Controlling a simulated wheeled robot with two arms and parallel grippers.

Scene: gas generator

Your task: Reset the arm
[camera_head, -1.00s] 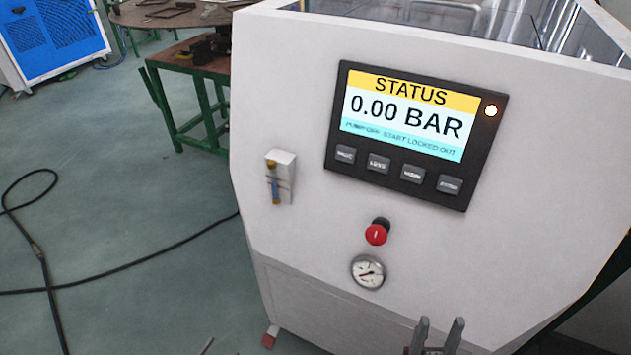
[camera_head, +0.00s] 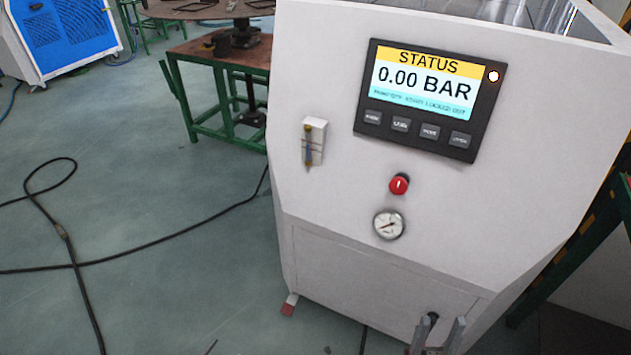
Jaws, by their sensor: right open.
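My right gripper (camera_head: 438,335) shows at the bottom edge, right of the middle, in front of the lower part of the white generator cabinet (camera_head: 330,220). Its two fingers stand apart with nothing between them that I can see gripped. The rest of my right arm is below the picture. My left gripper does not show. The cabinet carries a status screen (camera_head: 424,85) reading 0.00 BAR, a red knob (camera_head: 399,184), a round gauge (camera_head: 389,224) and a small flow tube (camera_head: 310,144).
A black hose (camera_head: 150,243) lies looped on the green floor at the left. A green-framed table (camera_head: 215,95) and a blue and white machine (camera_head: 62,35) stand behind. A dark green frame (camera_head: 580,245) is at the right. The floor at the left is otherwise open.

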